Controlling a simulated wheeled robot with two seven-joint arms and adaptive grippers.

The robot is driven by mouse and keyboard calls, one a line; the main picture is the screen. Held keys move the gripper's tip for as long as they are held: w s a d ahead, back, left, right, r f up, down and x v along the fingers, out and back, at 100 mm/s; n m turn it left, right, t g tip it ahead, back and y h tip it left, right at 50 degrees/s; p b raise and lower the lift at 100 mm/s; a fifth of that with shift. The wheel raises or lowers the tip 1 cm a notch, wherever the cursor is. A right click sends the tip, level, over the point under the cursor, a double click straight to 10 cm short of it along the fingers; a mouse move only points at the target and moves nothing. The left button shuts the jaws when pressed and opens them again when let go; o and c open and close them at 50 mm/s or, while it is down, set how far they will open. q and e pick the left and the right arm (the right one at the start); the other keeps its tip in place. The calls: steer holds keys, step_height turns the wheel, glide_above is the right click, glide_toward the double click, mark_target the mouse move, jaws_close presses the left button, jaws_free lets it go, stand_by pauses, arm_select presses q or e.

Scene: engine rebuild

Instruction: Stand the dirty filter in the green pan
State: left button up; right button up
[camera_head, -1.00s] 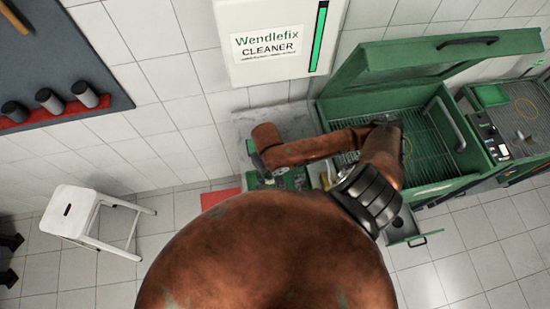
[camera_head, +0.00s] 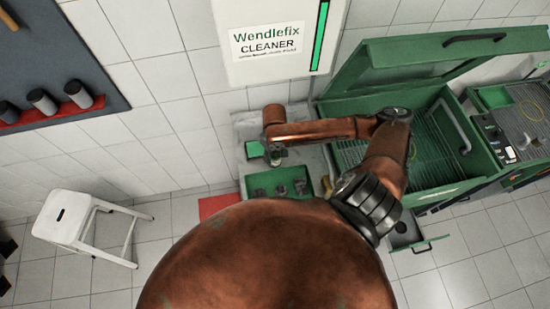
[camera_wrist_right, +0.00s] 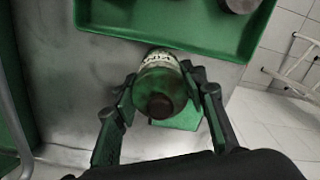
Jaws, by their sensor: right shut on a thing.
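The dirty filter (camera_wrist_right: 160,88) is a green can with a pale printed band and a dark brown end in the right wrist view. My right gripper (camera_wrist_right: 158,80) is shut around its sides. The head view shows the gripper (camera_head: 276,156) small and partly hidden below the arm's end. The green pan (camera_wrist_right: 165,32) lies just beyond the filter in the wrist view; the filter's far end is close to its near rim, and I cannot tell whether they touch. In the head view, the pan (camera_head: 307,184) sits below the gripper with dark parts in it. My left gripper is not in view.
A small green square piece (camera_head: 254,149) lies on the grey bench (camera_head: 240,130), left of the gripper. The open green washer (camera_head: 440,160) stands to the right. A white stool (camera_head: 68,216) stands at the left on open floor.

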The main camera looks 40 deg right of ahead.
steer(key=shift+w+d+f, duration=0.3)
steer(key=shift+f, duration=0.2)
steer(key=shift+f+p, duration=0.35)
steer(key=shift+f, duration=1.2)
steer(key=o, duration=1.4)
steer(key=shift+f, duration=0.1)
